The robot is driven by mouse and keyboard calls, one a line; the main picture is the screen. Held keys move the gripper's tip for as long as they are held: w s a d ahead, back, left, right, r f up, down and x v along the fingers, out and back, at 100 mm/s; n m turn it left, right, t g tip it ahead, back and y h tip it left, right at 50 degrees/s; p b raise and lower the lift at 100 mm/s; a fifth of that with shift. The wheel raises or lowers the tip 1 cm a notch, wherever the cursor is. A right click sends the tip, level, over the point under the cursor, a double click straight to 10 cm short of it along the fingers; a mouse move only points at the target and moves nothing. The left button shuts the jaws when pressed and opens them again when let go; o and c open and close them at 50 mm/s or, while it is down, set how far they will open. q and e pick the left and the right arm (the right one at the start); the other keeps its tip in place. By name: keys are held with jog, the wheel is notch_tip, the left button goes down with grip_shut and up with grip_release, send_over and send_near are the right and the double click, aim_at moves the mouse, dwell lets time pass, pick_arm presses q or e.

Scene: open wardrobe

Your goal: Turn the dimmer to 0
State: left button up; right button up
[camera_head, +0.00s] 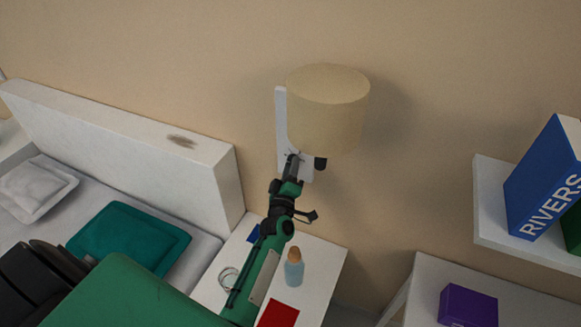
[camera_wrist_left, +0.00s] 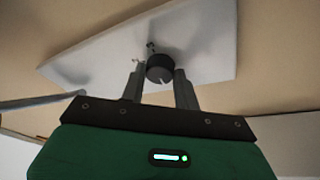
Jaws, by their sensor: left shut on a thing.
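The wall lamp has a beige round shade (camera_head: 328,108) and a white back plate (camera_head: 281,118) on the wall. In the left wrist view a round black dimmer knob (camera_wrist_left: 159,67) sits on the white plate (camera_wrist_left: 210,55), with a dark mark on the plate to its left. My left gripper (camera_head: 292,167) reaches up to the lower part of the plate, under the shade. In the left wrist view its two fingers stand on either side of the knob, shut on it. The knob's setting cannot be read. My right gripper is not in view.
A small black part (camera_head: 320,163) hangs below the shade. Below is a white bedside table (camera_head: 325,262) with a bottle (camera_head: 294,268) and a red item (camera_head: 278,314). The bed's headboard (camera_head: 150,150) is at left, and a shelf (camera_head: 490,205) with books is at right.

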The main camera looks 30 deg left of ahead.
pick_arm(q)
jog(key=shift+f, duration=0.1)
dwell(0.3)
jog(key=o, duration=1)
jog(key=shift+c, duration=0.2)
jog(key=shift+s, duration=0.1)
jog(key=b+v, duration=0.3)
jog(key=v, duration=1)
jog(key=shift+s+d+b, duration=0.2)
jog(key=shift+s+b, duration=0.1)
jog(key=shift+b, duration=0.1)
